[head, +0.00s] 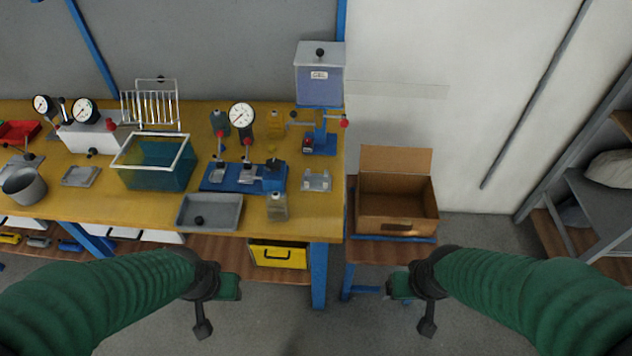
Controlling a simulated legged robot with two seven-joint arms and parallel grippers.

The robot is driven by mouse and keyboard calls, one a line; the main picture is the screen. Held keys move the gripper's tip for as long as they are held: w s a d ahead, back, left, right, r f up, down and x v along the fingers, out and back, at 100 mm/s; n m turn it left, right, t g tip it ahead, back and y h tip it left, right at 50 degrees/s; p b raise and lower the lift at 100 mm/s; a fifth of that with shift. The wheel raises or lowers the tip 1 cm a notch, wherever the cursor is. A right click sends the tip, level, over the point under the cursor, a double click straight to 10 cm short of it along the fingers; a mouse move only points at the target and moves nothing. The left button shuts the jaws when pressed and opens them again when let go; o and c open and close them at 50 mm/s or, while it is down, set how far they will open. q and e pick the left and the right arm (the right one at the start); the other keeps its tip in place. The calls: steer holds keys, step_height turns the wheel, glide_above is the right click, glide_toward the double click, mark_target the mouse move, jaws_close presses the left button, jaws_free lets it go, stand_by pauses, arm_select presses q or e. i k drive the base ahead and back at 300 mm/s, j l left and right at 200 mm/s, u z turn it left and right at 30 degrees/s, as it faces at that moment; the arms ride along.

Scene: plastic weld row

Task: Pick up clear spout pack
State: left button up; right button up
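A small clear pack with a dark cap (277,206), which looks like the clear spout pack, stands upright near the front edge of the yellow workbench (130,208). It is just right of a grey tray. My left gripper (214,300) is in front of the bench, below and left of the pack, and apart from it. My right gripper (416,302) is in front of the small stand at the right, away from the pack. Neither gripper appears to hold anything. The finger opening of both is unclear.
The grey tray (187,213) holds a dark knob. A blue fixture (216,178) with clamps and a metal block (317,181) stand behind the pack. A teal bin (172,180) is left. An open cardboard box (372,212) sits on the right stand.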

mark_target(276, 203)
steer(key=i+l, duration=0.7)
steer(key=i, duration=0.15)
